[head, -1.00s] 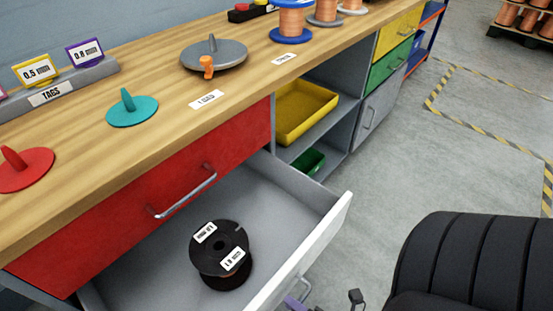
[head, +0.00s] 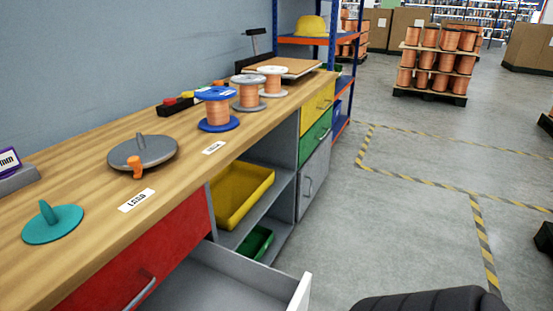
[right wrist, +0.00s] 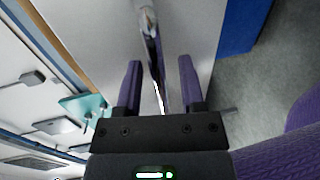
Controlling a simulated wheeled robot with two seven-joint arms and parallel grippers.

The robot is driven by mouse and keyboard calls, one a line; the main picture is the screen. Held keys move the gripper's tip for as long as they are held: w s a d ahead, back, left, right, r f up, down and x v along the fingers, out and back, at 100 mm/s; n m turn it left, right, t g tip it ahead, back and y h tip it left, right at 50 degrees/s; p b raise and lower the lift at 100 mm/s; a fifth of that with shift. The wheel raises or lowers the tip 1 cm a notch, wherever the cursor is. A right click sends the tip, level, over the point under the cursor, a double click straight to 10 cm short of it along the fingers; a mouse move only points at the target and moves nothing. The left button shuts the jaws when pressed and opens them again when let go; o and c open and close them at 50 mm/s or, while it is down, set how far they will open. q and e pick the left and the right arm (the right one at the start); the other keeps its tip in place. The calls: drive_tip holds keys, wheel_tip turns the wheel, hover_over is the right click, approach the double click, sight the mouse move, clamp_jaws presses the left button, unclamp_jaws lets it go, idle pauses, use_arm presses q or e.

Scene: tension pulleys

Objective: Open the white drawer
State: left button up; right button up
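The white drawer (head: 302,292) stands pulled out below the red drawer at the bottom of the head view. Its grey inside shows, but most of it, including its handle, is below the picture edge. In the right wrist view my right gripper (right wrist: 159,85) has its two purple fingers apart. A metal bar (right wrist: 151,50), which looks like a drawer handle, lies between them in front of a pale panel. I see gaps beside the bar, and cannot tell whether a finger touches it. My left gripper is not in view.
The red drawer (head: 150,262) is shut under the wooden worktop (head: 105,165). Teal (head: 52,222) and grey (head: 142,152) discs and several spools stand on top. A yellow bin (head: 240,195) sits on the shelf.

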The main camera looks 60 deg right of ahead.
drive_tip(key=shift+s+r, duration=0.1)
drive_tip(key=shift+s, duration=0.1)
drive_tip(key=p+v, duration=0.1)
drive_tip(key=v, duration=0.8)
drive_tip(key=shift+s+p, duration=0.25)
drive_tip(key=shift+p, duration=0.05)
